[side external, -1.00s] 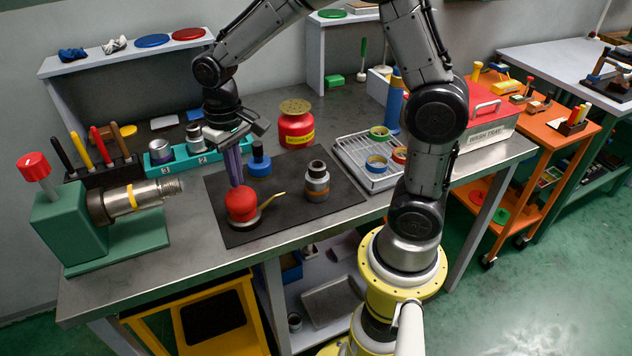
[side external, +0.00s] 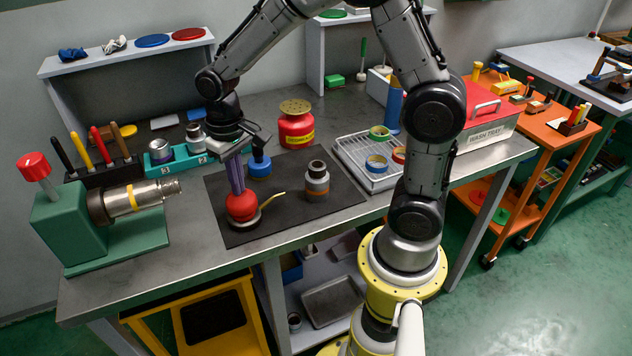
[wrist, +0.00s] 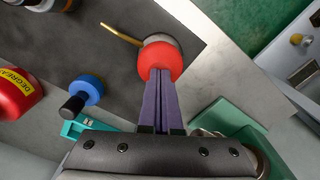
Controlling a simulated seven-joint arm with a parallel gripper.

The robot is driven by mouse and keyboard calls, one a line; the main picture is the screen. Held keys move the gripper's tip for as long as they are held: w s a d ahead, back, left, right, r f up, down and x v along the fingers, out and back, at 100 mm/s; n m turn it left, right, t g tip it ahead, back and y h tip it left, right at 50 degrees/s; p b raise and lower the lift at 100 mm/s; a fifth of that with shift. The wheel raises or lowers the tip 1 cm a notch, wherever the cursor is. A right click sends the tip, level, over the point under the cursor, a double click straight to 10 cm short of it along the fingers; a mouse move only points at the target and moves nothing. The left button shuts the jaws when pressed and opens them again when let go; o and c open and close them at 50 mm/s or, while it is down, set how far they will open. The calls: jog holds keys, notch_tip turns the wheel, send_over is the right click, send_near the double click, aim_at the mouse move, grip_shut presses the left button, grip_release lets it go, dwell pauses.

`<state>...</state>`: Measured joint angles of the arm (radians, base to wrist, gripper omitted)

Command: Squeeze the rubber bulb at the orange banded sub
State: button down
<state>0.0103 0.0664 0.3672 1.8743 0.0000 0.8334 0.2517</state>
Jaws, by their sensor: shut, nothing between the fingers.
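The red rubber bulb (side external: 241,207) sits on a small oiler with a thin brass spout (side external: 273,199) on the black mat. The spout points right, toward a grey sub with an orange band (side external: 317,181) standing upright on the mat. My gripper (side external: 239,190) is above the bulb, pointing down, its purple fingers shut together with nothing between them. The fingertips appear to touch the top of the bulb. In the wrist view the bulb (wrist: 160,57) lies right at the closed fingertips (wrist: 160,74), and the spout goes off to the upper left.
A green vise (side external: 70,222) at the left holds a steel fitting with a yellow band (side external: 133,199). A wash tray (side external: 372,168) with rings is to the right.

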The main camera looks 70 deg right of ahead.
jog(key=shift+f, duration=0.2)
jog(key=shift+r, duration=1.35)
jog(key=shift+r, duration=3)
